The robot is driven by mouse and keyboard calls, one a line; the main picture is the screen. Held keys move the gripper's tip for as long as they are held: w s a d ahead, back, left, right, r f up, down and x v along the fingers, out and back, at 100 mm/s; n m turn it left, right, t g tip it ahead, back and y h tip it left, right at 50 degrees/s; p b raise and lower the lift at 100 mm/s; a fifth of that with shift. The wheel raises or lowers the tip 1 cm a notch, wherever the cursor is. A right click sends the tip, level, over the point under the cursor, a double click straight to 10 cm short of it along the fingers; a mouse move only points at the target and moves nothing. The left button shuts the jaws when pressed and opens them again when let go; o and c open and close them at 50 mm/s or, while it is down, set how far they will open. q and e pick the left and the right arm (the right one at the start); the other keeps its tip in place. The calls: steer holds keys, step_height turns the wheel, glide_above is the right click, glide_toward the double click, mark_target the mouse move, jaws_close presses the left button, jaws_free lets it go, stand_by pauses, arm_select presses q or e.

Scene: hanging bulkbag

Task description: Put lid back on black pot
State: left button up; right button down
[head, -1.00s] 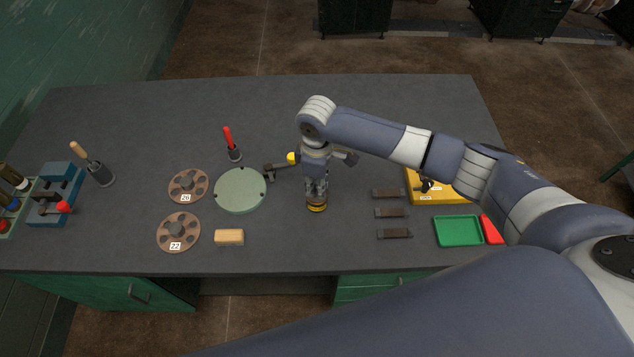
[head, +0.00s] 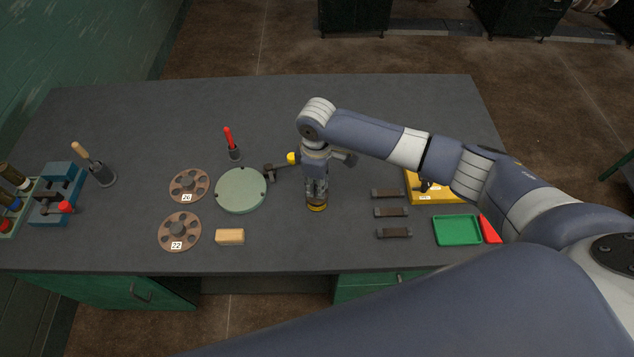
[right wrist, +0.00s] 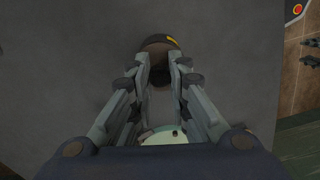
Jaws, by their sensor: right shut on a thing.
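My right gripper (head: 317,203) points down over the middle of the table and is shut on a small round brown piece. In the right wrist view the brown piece (right wrist: 157,54) is between the fingertips. A dark round body with a yellow mark (right wrist: 171,41) shows just beyond it, and a yellow-banded edge (head: 317,208) shows below the fingers in the head view. This looks like the small pot with its lid; whether lid and pot touch is hidden by the fingers. My left gripper is not in view.
Left of the gripper are a pale green disc (head: 240,190), two brown wheels (head: 180,231) and a tan block (head: 230,237). Several dark bars (head: 391,212) and a green tray (head: 457,230) lie right. The table (head: 270,110) is clear at the back.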

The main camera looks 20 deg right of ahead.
steer(key=shift+p, duration=0.4)
stand_by(0.7)
stand_by(0.3)
steer(key=c, duration=1.4)
jaws_free()
steer(key=shift+c, duration=0.2)
steer(key=o, duration=0.5)
